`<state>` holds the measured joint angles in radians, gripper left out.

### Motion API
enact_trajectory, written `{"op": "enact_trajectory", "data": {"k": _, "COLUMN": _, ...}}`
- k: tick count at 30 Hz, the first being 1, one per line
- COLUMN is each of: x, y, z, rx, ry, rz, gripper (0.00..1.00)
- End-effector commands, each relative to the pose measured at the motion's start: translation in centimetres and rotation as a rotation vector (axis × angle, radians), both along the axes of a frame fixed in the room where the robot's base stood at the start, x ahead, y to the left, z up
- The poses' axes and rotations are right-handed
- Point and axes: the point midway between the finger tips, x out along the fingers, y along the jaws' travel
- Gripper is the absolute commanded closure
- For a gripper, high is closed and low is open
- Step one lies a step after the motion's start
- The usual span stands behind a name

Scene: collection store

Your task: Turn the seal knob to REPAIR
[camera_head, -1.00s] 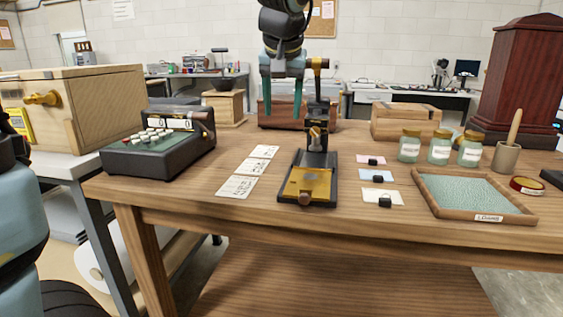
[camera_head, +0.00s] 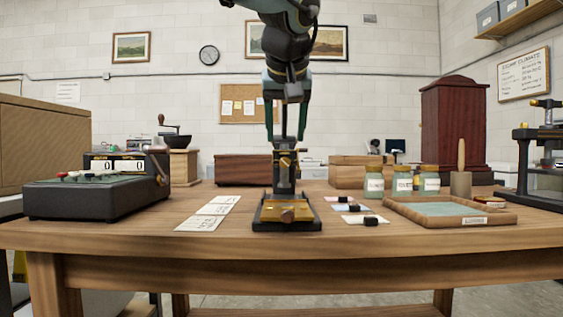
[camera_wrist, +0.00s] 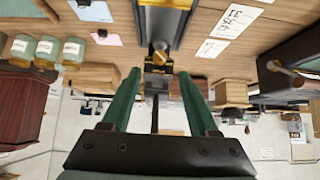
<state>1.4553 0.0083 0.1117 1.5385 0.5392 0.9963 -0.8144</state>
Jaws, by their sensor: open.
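A seal press (camera_head: 286,180) stands upright on the wooden table, with a black base, a brass plate and a dark column with brass parts. A round brown knob (camera_head: 288,216) sits at the front of its base. No REPAIR marking is readable. My gripper (camera_head: 286,137) points down with its two green fingers apart, in line with the top of the press column. In the wrist view my gripper (camera_wrist: 160,73) is open and empty, and the press (camera_wrist: 160,40) shows beyond the fingertips with a brass knob (camera_wrist: 159,57). I cannot tell whether the fingers touch anything.
A dark keyed machine (camera_head: 95,195) stands at left, with paper cards (camera_head: 208,213) beside the press. Small stamps on cards (camera_head: 354,209), jars (camera_head: 402,182) and a wooden tray (camera_head: 450,219) are at right. Wooden boxes (camera_head: 256,169) stand behind. The table's front strip is clear.

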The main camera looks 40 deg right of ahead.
Motion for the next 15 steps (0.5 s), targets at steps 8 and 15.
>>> {"op": "enact_trajectory", "data": {"k": 8, "x": 2.8, "y": -2.2, "z": -3.8, "rx": 0.002, "ry": 0.001, "rz": 0.001, "gripper": 0.40}}
{"op": "enact_trajectory", "data": {"k": 15, "x": 3.9, "y": -3.1, "z": -5.1, "rx": 0.001, "ry": 0.001, "rz": 0.000, "gripper": 0.40}}
